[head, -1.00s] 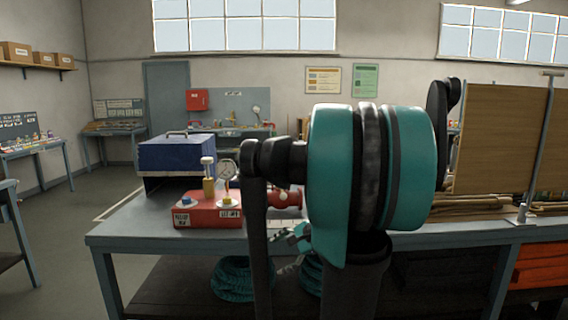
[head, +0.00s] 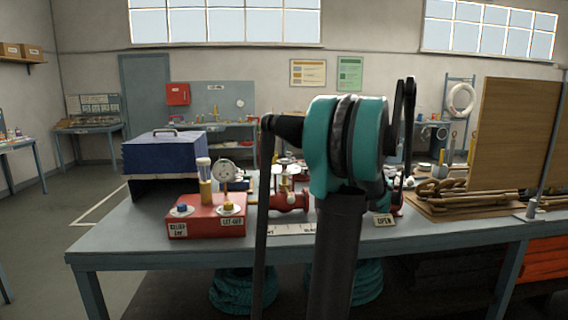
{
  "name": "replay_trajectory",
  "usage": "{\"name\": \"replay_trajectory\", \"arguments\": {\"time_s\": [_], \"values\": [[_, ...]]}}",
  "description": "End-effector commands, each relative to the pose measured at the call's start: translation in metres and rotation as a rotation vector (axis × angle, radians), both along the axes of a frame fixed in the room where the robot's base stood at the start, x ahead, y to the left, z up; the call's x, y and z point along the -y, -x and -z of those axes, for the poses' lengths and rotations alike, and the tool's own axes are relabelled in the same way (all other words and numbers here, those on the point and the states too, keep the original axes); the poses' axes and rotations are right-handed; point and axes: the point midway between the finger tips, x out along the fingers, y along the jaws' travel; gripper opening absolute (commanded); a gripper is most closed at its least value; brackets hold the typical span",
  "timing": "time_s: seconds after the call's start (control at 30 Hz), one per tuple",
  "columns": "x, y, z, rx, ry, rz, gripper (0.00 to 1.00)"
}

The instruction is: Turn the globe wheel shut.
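A red valve body with a round flange (head: 290,202) stands on the workbench, just left of my arm in the head view. A small wheel (head: 287,168) shows above it, partly lost against the bench behind; I cannot tell how far it is turned. My gripper cannot be made out in this view.
A red box with a gauge and knobs (head: 205,216) stands on the workbench (head: 120,235) at left, before a blue case (head: 165,155). A tray of rope and wooden pieces (head: 465,205) and an upright board (head: 512,130) are at right. Coiled teal hose (head: 230,290) lies below.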

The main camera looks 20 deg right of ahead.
Motion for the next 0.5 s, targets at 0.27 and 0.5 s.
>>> {"name": "replay_trajectory", "arguments": {"time_s": [0.27, 0.5], "values": [[-0.028, -0.05, 0.0, 0.0, 0.001, -0.005, 0.78], [-0.049, -0.09, 0.0, 0.0, 0.002, -0.003, 0.78]]}}
